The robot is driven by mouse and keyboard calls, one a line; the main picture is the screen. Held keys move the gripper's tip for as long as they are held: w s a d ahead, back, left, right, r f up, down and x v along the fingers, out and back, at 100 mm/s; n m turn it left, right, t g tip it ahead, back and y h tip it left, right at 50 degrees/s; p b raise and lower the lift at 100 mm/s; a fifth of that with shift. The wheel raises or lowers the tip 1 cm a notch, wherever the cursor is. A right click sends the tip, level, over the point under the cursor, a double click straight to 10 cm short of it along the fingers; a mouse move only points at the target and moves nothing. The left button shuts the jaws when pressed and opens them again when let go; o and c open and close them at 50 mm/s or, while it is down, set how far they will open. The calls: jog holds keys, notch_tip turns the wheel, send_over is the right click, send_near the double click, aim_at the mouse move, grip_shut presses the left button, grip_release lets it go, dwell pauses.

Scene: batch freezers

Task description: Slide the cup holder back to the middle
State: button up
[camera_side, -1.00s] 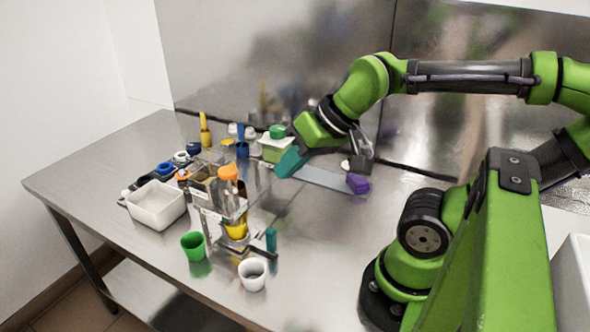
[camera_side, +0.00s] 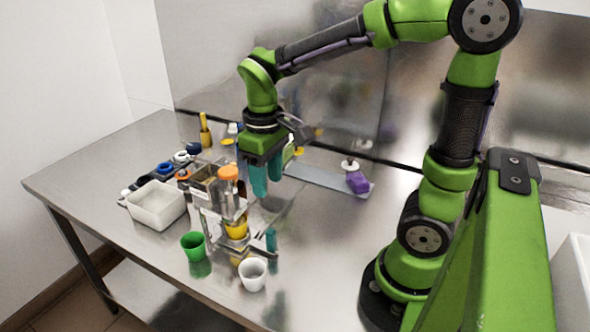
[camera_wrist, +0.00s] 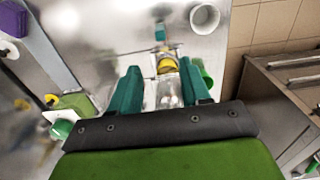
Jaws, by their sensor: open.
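The cup holder (camera_side: 246,249) appears to be the low metal piece at the foot of the small clear-fronted machine (camera_side: 207,222), with a teal upright handle (camera_side: 271,240) at its right end. A yellow cup (camera_side: 236,231) sits at the machine's base, below an orange cap (camera_side: 228,172). My gripper (camera_side: 267,191) points down, open and empty, above and behind the handle, apart from it. In the wrist view, the handle (camera_wrist: 159,32) and the yellow cup (camera_wrist: 167,66) lie beyond my open teal fingers (camera_wrist: 160,68). The holder's exact outline is hard to make out.
A green cup (camera_side: 193,246) and a white cup (camera_side: 252,273) stand near the front edge. A white tub (camera_side: 156,205) is at left. A purple block (camera_side: 357,182) lies on a grey strip at back right. Bare steel lies right of the handle.

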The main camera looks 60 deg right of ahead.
aim_at(271, 230)
notch_tip(271, 230, down, 17)
jog(key=shift+r, duration=0.2)
dwell(0.3)
grip_shut()
